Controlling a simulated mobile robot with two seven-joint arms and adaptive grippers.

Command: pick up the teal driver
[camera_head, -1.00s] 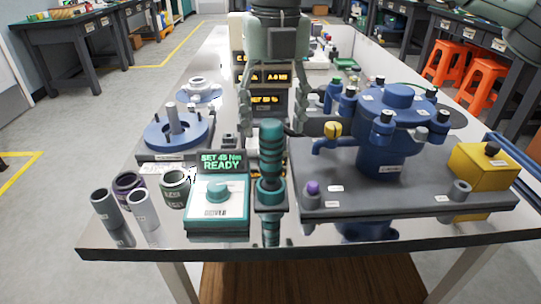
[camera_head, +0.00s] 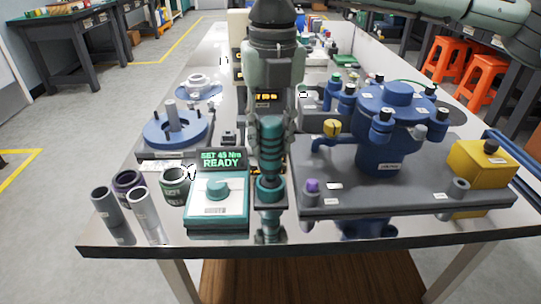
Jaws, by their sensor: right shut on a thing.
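The teal driver (camera_head: 271,133) stands upright in its dark holder near the front edge of the table, just right of the teal controller box (camera_head: 217,207), whose display reads "SET 45 Nm READY". My right gripper (camera_head: 272,142) comes down from above and behind the driver. Its fingers are shut on the driver's upper body, one on each side. The driver's lower part still sits in the holder's teal ring (camera_head: 270,188). The driver hides part of the fingers. My left gripper is not in view.
The blue valve assembly (camera_head: 385,140) on its grey plate (camera_head: 420,200) stands close on the right, with a yellow block (camera_head: 483,163) at its far end. Several sockets (camera_head: 144,210) stand at the left front. A blue disc fixture (camera_head: 165,133) is behind them.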

